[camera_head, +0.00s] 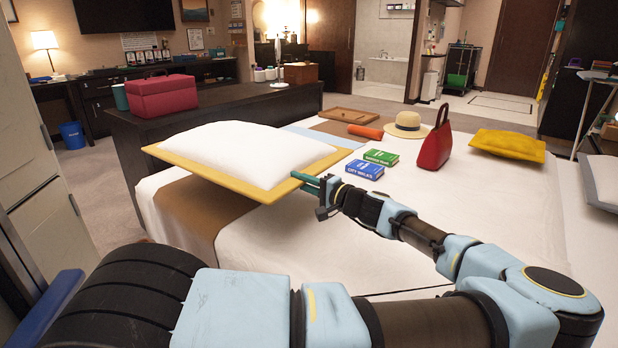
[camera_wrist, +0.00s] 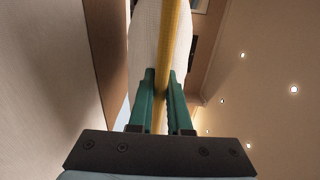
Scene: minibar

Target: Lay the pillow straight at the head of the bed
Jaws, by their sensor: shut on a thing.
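A white pillow with a flat yellow border (camera_head: 244,152) is over the brown runner part of the bed (camera_head: 455,235), near the dark bench. In the wrist view, the yellow edge (camera_wrist: 168,50) runs between the two green fingers of my gripper (camera_wrist: 163,88), with white cloth on both sides. Another pillow, grey-edged and white (camera_head: 603,180), lies at the right edge, partly cut off.
A blue book (camera_head: 364,169), a green book (camera_head: 381,157), a red handbag (camera_head: 435,145), a straw hat (camera_head: 408,124), an orange roll (camera_head: 365,131), a wooden tray (camera_head: 350,117) and a yellow cushion (camera_head: 507,143) are on the bed. A red box (camera_head: 162,97) stands on the dark bench (camera_head: 130,135). The bed's near middle is bare.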

